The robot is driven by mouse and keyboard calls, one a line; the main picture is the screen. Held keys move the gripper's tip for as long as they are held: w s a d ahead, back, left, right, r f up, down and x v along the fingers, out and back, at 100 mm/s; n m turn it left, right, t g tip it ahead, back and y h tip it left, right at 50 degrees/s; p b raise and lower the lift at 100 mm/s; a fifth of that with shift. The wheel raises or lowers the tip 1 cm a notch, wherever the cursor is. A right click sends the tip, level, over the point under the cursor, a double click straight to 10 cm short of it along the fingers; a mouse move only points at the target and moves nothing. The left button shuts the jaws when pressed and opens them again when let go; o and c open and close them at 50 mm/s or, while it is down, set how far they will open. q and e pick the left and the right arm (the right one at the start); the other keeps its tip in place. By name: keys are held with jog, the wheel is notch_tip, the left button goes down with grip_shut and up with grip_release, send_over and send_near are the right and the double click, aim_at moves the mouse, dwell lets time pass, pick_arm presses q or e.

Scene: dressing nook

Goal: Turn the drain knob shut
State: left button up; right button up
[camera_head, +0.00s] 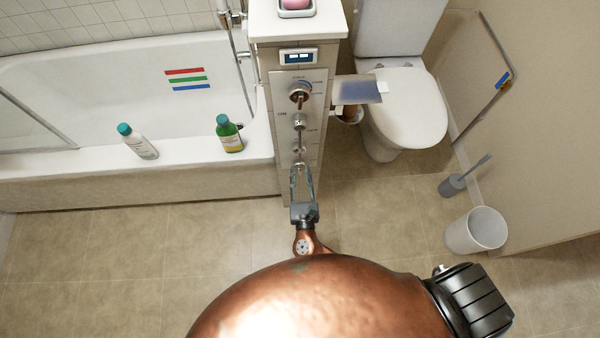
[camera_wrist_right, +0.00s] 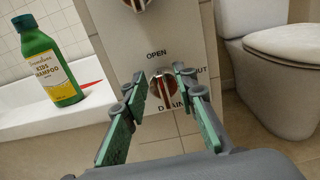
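The drain knob (camera_wrist_right: 165,91) is a round metal knob with a raised bar, low on the pale control panel (camera_head: 284,112). OPEN is printed above it, letters ending in UT at its right, and DRAIN, partly hidden, below. Its bar looks roughly upright in the right wrist view. My right gripper (camera_head: 302,168) points at the panel's lower part; its fingers stand apart, one on each side of the knob in the right wrist view (camera_wrist_right: 161,80). I cannot tell whether they touch it. My left gripper is not in view.
Two more knobs sit higher, the top one (camera_head: 299,94) and a middle one (camera_head: 299,121). A green shampoo bottle (camera_head: 229,135) and a white bottle (camera_head: 138,142) stand on the tub edge at left. The toilet (camera_head: 405,105) is at right, with a bin (camera_head: 477,230).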

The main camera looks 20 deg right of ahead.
grip_shut()
